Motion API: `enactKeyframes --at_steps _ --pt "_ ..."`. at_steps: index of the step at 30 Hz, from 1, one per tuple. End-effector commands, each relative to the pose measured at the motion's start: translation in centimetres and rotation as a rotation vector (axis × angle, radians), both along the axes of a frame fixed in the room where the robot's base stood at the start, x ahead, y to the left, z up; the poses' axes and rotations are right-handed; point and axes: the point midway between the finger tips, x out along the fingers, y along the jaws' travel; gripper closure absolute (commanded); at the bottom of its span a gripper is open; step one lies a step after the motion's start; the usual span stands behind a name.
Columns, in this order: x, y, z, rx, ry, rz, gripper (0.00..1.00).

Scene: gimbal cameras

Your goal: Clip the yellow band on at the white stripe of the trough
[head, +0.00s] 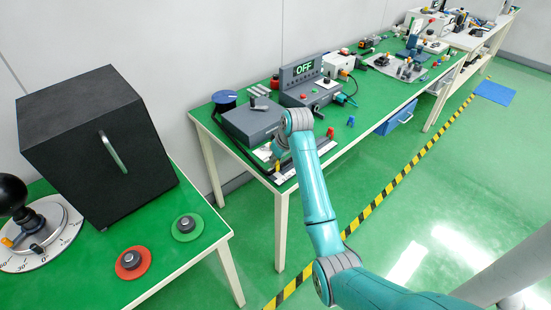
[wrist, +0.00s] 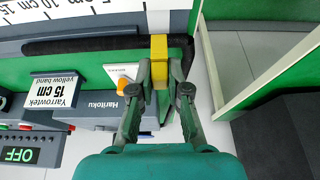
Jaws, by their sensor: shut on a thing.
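My gripper (wrist: 159,72) is shut on the yellow band (wrist: 159,48), which sits upright between the fingertips. The band overlaps a black cable-like length (wrist: 80,45) in the wrist view; I cannot tell whether it is around it or only in front of it. A ruler strip (wrist: 60,14) with cm marks runs along the top of that view, beside the black length. In the head view the yellow band (head: 277,166) shows small below my gripper (head: 278,158), at the near end of the green table.
A card (wrist: 53,91) reads "Yarrowtek 15 cm yellow band". A grey box (wrist: 110,112) with an orange knob (wrist: 126,86) is close to my gripper. A display console (head: 300,75) reads OFF. A floor gap separates this table from the table with the black cabinet (head: 95,125).

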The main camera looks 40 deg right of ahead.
Motion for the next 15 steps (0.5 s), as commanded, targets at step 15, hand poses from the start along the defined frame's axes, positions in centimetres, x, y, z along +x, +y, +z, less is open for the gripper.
enactKeyframes --at_steps 15 --pt "0.01 -0.01 -1.09 0.0 0.0 0.0 1.0"
